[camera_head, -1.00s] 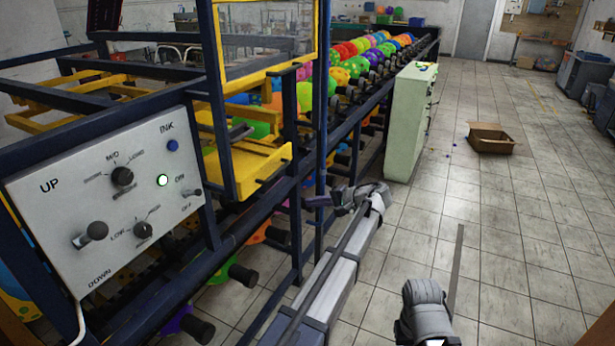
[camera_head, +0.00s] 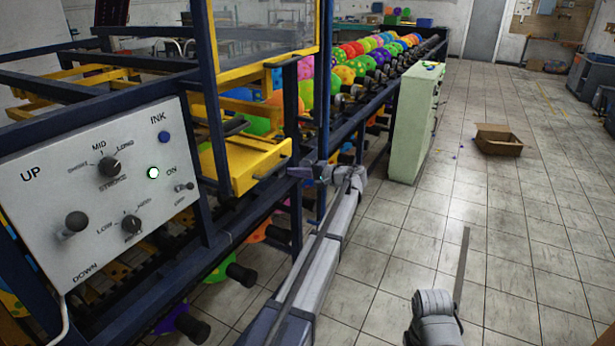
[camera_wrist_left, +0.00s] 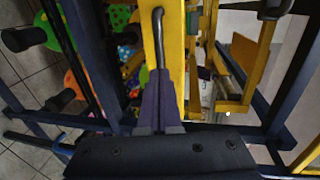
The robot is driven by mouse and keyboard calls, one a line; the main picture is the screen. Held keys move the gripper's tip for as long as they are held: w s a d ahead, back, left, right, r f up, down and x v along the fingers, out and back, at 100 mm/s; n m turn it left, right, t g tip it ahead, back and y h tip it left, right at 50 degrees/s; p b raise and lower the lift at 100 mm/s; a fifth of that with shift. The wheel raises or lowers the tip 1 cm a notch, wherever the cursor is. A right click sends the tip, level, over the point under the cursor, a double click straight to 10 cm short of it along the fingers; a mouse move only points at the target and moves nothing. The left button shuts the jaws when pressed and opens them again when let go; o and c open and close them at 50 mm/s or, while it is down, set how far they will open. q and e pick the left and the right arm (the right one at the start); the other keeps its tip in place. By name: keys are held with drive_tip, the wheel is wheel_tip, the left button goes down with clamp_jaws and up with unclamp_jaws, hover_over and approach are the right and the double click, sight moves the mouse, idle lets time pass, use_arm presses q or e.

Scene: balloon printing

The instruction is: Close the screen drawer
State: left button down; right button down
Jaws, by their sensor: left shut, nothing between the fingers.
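The screen drawer (camera_head: 245,170) is a yellow tray-like part sticking out of the dark blue machine frame, with a dark handle on its front. In the left wrist view, the yellow front (camera_wrist_left: 172,22) and the curved dark handle (camera_wrist_left: 157,38) are right ahead of the fingers. My left gripper (camera_head: 296,172) is shut and empty, just right of the drawer front. Its fingers (camera_wrist_left: 160,88) point at the handle's end; whether they touch cannot be told. My right gripper is not in view.
A control panel (camera_head: 105,190) with knobs and a lit green button is at left. Balloons (camera_head: 370,55) line the machine behind the drawer. A pale green cabinet (camera_head: 412,125) stands beyond my left arm. A cardboard box (camera_head: 498,139) lies on the otherwise open floor.

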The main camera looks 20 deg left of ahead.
use_arm(q)
approach(265, 166)
drive_tip(key=shift+w+a+f+b, duration=0.2)
drive_tip(key=shift+a+f, duration=0.25)
drive_tip(key=shift+a, duration=0.15)
drive_tip(key=shift+w+a+f+b, duration=0.1)
drive_tip(key=shift+a+f+b, duration=0.05)
drive_tip(key=shift+a+f, duration=0.4)
drive_tip(key=shift+a+r, duration=0.1)
drive_tip(key=x, duration=0.4)
drive_tip(key=shift+a+r, duration=0.3)
drive_tip(key=shift+r, duration=0.15)
drive_tip(key=shift+a, duration=0.15)
drive_tip(key=shift+r, duration=0.1)
drive_tip(key=shift+s, duration=0.1)
